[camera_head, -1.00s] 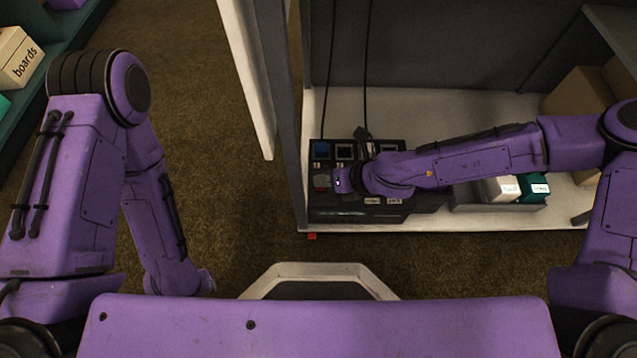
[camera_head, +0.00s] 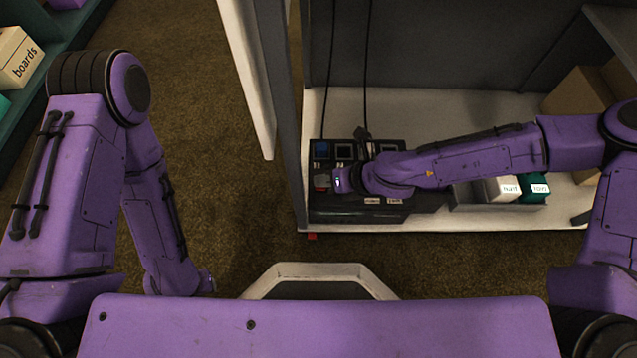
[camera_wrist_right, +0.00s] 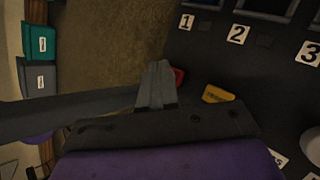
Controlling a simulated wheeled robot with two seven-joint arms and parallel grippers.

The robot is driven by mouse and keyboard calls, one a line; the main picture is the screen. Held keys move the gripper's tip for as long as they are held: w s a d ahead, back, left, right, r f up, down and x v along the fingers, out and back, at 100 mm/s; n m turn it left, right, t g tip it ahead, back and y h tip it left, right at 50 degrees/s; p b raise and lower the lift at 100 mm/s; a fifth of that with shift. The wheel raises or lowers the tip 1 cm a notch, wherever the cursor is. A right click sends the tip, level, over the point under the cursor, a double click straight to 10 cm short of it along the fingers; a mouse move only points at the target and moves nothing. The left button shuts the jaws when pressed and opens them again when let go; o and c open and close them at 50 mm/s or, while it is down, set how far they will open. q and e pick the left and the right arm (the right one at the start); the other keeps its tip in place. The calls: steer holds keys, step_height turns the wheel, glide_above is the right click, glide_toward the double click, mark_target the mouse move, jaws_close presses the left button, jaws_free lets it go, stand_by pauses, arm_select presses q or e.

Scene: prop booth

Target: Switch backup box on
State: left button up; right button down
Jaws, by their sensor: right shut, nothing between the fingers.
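The black power box (camera_head: 335,217) stands on the white shelf floor, at the left end of the cabinet. A red switch (camera_head: 321,181) is on its left side. In the head view the right wrist covers part of the box top. My left arm hangs at the left, its fingers not visible.
Black cables (camera_head: 365,75) hang down to the box. The open cabinet door (camera_head: 250,75) stands left of the box. Carpet (camera_head: 215,150) is clear between.

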steer(key=shift+f, duration=0.15)
steer(key=shift+f+b, duration=0.3)
steer(key=shift+f, duration=0.05)
steer(key=shift+r, duration=0.1)
